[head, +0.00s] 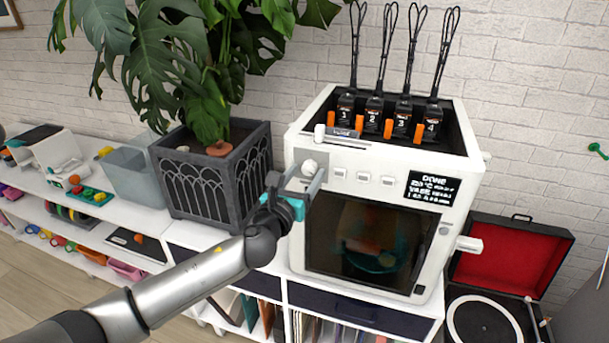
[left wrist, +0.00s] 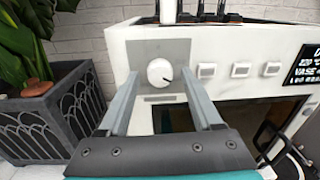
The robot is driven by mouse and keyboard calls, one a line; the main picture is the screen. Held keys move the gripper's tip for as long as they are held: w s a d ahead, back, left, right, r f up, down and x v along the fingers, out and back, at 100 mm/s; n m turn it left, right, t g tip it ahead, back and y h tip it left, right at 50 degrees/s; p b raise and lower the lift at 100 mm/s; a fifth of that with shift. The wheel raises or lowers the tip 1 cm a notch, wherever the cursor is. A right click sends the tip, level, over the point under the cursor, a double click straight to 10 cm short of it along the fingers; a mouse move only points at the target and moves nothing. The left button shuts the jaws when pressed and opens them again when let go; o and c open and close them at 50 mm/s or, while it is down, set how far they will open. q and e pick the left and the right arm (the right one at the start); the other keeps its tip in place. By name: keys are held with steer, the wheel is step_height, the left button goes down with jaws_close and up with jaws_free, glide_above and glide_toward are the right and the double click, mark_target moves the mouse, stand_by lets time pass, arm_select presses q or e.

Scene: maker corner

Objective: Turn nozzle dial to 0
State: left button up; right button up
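The nozzle dial (head: 309,167) is a round white knob on a grey plate at the upper left of the white printer's front. In the left wrist view the dial (left wrist: 159,72) shows a short dark mark pointing to the lower right. I cannot read any numbers around it. My left gripper (head: 306,177) is in front of the dial, its fingers pointing at the panel. In the left wrist view the gripper (left wrist: 160,80) is open, with one finger on each side of the dial and a gap between each finger and the knob. My right gripper is not in view.
The white printer (head: 467,185) has several square buttons and a black display (head: 434,188) reading "DONE". Labelled black cartridges with orange levers stand on top. A dark planter (head: 215,190) with a leafy plant stands close on the left. An open record player (head: 500,265) is at the right.

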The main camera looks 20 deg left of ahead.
arm_select(q)
jaws_close()
stand_by(0.3)
